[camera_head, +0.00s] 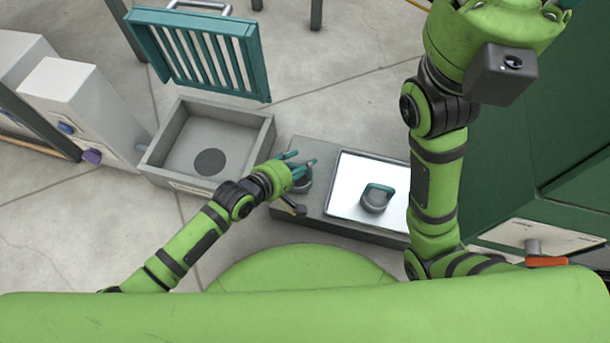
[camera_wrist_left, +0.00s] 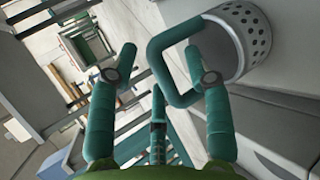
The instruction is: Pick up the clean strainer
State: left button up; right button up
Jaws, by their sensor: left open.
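A strainer with a perforated metal cup (camera_wrist_left: 240,38) and a teal loop handle (camera_wrist_left: 160,62) is close in the left wrist view. My left gripper (camera_head: 298,163) is open beside it at the left end of the grey bench. In the left wrist view the handle reaches between the spread fingers (camera_wrist_left: 160,62), which are not closed on it. In the head view the gripper partly hides this strainer (camera_head: 303,182). A second round item with a teal handle (camera_head: 376,198) stands on the white tray (camera_head: 345,168). I cannot tell from looks which is clean. My right gripper's fingers are cut off at the top edge.
A grey open box (camera_head: 255,135) with a dark round drain and a raised teal slatted lid (camera_head: 205,60) stands left of the bench. White cabinets (camera_head: 75,100) stand at the far left. A dark green machine (camera_head: 545,120) stands at the right. A dark lever (camera_head: 290,206) sits at the bench front.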

pick_arm(q)
jog(key=shift+w, duration=0.1)
grip_shut()
jog(key=shift+r, duration=0.1)
dwell(0.3)
